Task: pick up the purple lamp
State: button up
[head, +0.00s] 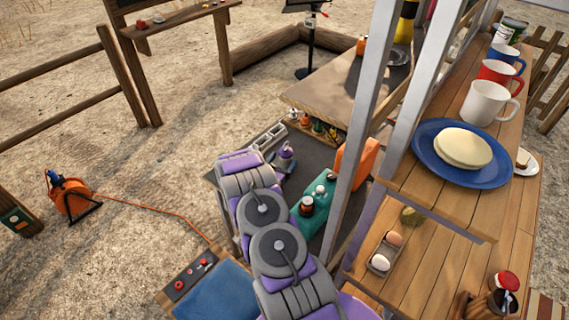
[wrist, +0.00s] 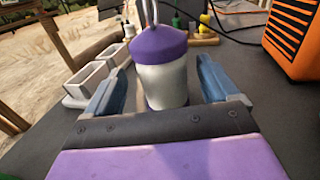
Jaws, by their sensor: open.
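The purple lamp (wrist: 162,75) stands upright on the dark grey surface, with a purple cap and base, a pale translucent body and a wire handle on top. In the head view the lamp (head: 286,156) shows just past the end of my arm. My gripper (wrist: 163,88) is open, with one blue finger on each side of the lamp's body. A gap shows between the lamp and the right finger. The left finger is close to it; whether it touches I cannot tell. The lamp's lower front is partly hidden by my gripper.
A grey two-cell block (wrist: 98,70) lies just left of the gripper. An orange box (wrist: 292,40) stands at right. Small bottles on a wooden holder (wrist: 202,38) are behind. A teal case (head: 318,205) and a metal post (head: 352,130) stand right of my arm.

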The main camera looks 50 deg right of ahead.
jog(key=shift+d+f, duration=0.1)
jog(key=shift+d, duration=0.4)
jog(key=shift+c, duration=0.2)
jog(key=shift+d+f, duration=0.15)
jog(key=shift+d, duration=0.1)
jog(key=shift+c, duration=1.4)
jog(key=shift+a+r, duration=0.2)
jog(key=shift+a, duration=0.25)
jog(key=c, duration=0.9)
jog(key=shift+d+f, duration=0.1)
jog(key=shift+d, duration=0.15)
jog(key=shift+c, duration=0.3)
